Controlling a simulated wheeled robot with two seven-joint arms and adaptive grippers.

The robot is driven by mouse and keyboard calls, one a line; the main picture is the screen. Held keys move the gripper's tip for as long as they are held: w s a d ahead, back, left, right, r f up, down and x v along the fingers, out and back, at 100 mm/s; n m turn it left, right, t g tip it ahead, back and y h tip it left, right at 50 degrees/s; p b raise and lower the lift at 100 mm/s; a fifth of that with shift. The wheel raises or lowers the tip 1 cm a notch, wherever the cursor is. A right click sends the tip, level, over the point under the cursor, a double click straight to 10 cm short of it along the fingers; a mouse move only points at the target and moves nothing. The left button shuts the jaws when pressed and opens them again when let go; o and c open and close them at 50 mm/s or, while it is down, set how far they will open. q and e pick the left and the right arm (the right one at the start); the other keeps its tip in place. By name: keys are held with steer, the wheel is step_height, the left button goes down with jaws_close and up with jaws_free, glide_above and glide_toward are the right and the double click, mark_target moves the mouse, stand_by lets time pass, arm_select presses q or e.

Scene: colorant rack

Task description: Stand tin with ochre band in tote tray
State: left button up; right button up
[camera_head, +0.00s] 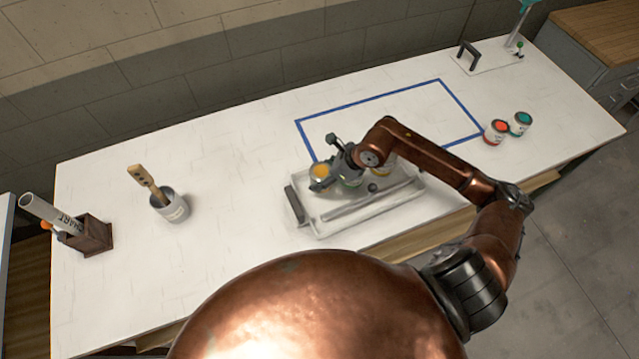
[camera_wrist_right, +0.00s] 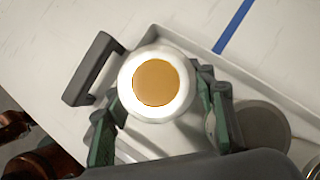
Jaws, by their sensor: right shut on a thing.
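A tin with an ochre top (camera_head: 319,172) is between the fingers of my right gripper (camera_head: 328,181), over the left end of the tote tray. In the right wrist view the tin (camera_wrist_right: 156,82) shows from above as a white ring around an ochre disc, with green fingers on both sides of it. The tote tray (camera_head: 375,216) is pale with a dark handle (camera_head: 294,204) at its left end. I cannot tell whether the tin touches the tray floor. My left gripper is not in view.
A grey-topped round thing (camera_wrist_right: 264,128) is in the tray beside my right finger. Red (camera_head: 495,132) and teal (camera_head: 520,123) tins stand at the right. A pot with a brush (camera_head: 172,207) and a wooden box (camera_head: 88,236) stand left. The blue-taped area (camera_head: 400,92) looks mostly clear.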

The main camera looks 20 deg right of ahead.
steer(key=f, duration=0.1)
steer(key=w+f, duration=0.1)
steer(key=shift+f, duration=0.4)
steer(key=f, duration=0.3)
steer(key=shift+s, duration=0.3)
steer(key=shift+w+f, duration=0.1)
steer(key=shift+f, duration=0.1)
steer(key=o, duration=1.2)
steer(key=shift+o, duration=0.4)
steer(key=shift+d+r, duration=0.15)
steer(key=shift+r, duration=0.1)
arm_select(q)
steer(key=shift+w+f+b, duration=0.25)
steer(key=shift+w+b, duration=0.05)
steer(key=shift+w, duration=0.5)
arm_select(e)
steer(key=v, duration=1.1)
steer(key=shift+r, duration=0.25)
